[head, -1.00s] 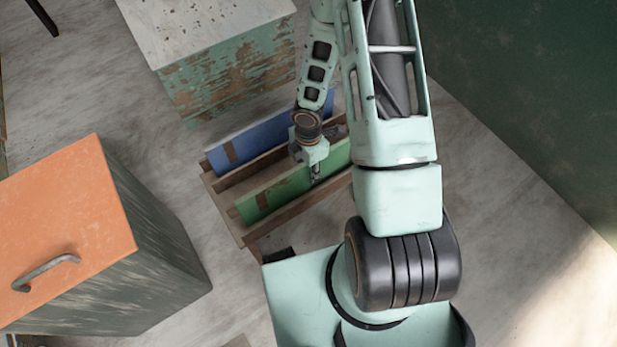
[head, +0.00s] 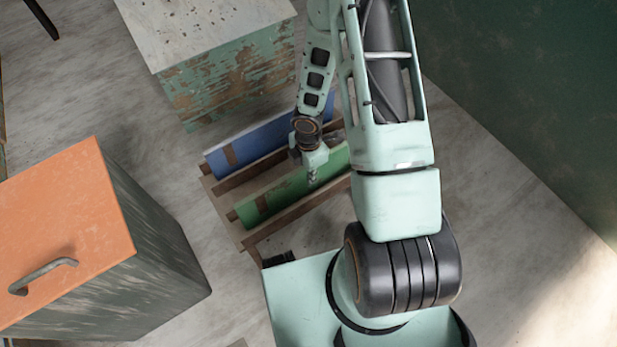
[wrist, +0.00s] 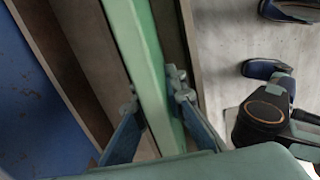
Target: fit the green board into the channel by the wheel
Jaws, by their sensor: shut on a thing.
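The green board (head: 272,195) stands on edge along a wooden rack (head: 293,212), between two of its brown rails. My gripper (head: 313,178) is shut on the board's upper edge, right of the board's middle in the head view. In the wrist view the two fingers (wrist: 156,100) press on either side of the green board (wrist: 146,55), and brown wood runs along both sides. The board's lower edge is hidden, so I cannot tell whether it touches the channel floor. I cannot make out a wheel for certain.
A blue board (head: 250,140) stands in the rack's parallel slot, behind the green one. An orange-topped cabinet (head: 65,230) is at left. A worn green block with a pale top (head: 205,30) stands behind the rack. Bare floor (head: 165,165) lies between them.

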